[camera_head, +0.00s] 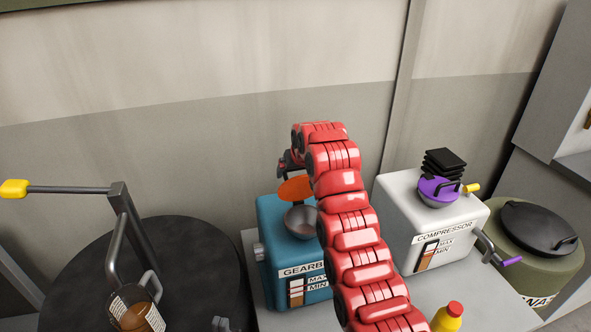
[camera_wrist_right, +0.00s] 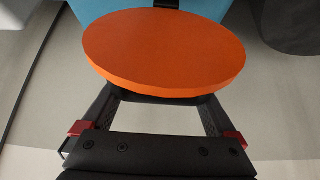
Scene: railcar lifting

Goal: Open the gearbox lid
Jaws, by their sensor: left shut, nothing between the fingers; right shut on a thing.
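The blue gearbox (camera_head: 272,237) stands on a grey table, with a text label and a MAX/MIN gauge on its front. A metal funnel-like bowl (camera_head: 299,222) is on its top. The round orange lid (camera_head: 295,188) is raised and tilted above and behind the bowl, leaving the bowl's inside visible. My right gripper (camera_head: 287,168) is behind the lid, mostly hidden by the lid and my red arm. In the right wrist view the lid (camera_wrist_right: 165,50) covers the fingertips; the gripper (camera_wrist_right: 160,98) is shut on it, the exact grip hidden. My left gripper is not in view.
A white compressor (camera_head: 425,215) with a purple lid (camera_head: 438,188) stands right. A yellow bottle (camera_head: 447,318) with a red cap is at the front. A dark drum (camera_head: 75,270) with a yellow-ended lever (camera_head: 70,190) stands left; an olive drum (camera_head: 535,245) stands far right.

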